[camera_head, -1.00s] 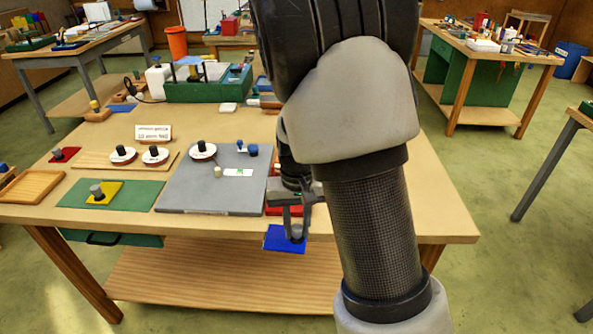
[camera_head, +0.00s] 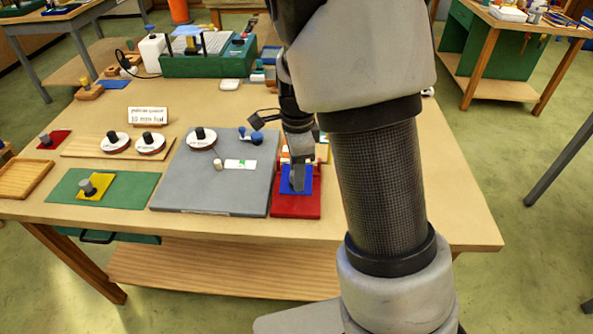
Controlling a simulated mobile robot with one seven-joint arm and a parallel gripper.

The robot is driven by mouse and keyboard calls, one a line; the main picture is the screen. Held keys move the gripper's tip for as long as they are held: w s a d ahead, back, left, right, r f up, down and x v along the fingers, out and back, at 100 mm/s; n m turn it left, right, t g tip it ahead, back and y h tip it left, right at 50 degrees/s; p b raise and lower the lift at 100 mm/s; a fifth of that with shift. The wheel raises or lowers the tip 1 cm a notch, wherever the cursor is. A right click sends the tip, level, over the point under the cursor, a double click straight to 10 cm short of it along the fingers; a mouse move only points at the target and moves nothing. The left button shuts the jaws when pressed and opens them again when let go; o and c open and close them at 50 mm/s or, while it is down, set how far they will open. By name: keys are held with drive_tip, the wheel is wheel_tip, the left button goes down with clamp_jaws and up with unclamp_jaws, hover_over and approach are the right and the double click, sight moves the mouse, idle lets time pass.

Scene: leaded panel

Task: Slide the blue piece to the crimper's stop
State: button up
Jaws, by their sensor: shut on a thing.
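The blue piece (camera_head: 288,187) is a flat square plate with a grey knob on top. It is over the red base (camera_head: 296,208) of what looks like the crimper, at the table's front edge right of the grey board. My gripper (camera_head: 298,181) is shut on the blue piece by its knob, from above. The back of the red base, with some orange and white parts, is partly hidden behind my gripper. I cannot make out the stop, nor whether the plate touches the red base.
A green mat (camera_head: 130,191) with a yellow piece (camera_head: 93,190) is farther left. A green box (camera_head: 205,60) stands at the back. The tabletop between is mostly clear.

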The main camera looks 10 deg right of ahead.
drive_tip(key=shift+f+b, duration=1.5)
drive_tip(key=shift+f, duration=1.2)
drive_tip(key=shift+f, duration=0.3)
drive_tip(key=shift+w+d, duration=0.25)
drive_tip(key=shift+w, duration=0.6)
drive_tip(key=o, duration=1.1)
